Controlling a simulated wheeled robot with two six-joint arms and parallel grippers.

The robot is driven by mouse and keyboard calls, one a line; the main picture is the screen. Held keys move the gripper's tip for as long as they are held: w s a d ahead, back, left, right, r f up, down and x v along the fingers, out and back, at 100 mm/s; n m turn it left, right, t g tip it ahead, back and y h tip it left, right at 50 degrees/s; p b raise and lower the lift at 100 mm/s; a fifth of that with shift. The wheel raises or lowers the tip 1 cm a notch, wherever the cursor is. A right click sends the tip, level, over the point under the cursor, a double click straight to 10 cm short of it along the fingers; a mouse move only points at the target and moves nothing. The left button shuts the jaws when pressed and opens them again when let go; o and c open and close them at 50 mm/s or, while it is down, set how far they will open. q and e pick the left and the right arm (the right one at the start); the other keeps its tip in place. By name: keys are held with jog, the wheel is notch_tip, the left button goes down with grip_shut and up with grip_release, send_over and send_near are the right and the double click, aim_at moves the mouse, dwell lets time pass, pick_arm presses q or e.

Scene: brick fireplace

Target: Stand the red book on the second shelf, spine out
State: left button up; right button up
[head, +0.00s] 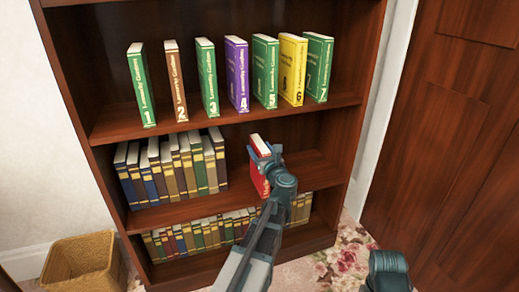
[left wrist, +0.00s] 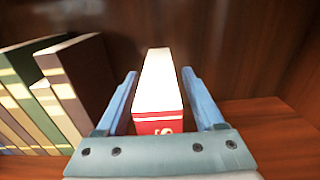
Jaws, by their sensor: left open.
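The red book (head: 259,181) stands upright on the middle shelf (head: 310,172) of the bookcase, right of a row of books. In the left wrist view the red book (left wrist: 158,120) shows its white top edge and, nearest me, a narrow red spine with a white mark, facing out. My left gripper (head: 262,155) is at the book, with its fingers (left wrist: 160,95) on either side of it. It is open, with a gap visible between each finger and the book. My left arm hides part of the book in the head view.
Several dark books (head: 172,170) stand left of the red book, a gap apart. Numbered books (head: 238,75) fill the upper shelf, more books (head: 200,235) the lower one. The middle shelf is clear to the right. A basket (head: 82,263) and a door (head: 450,130) flank the bookcase.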

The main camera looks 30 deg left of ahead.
pick_arm(q)
jog(key=v, duration=1.1)
jog(key=shift+s, duration=0.2)
jog(key=shift+d, duration=0.15)
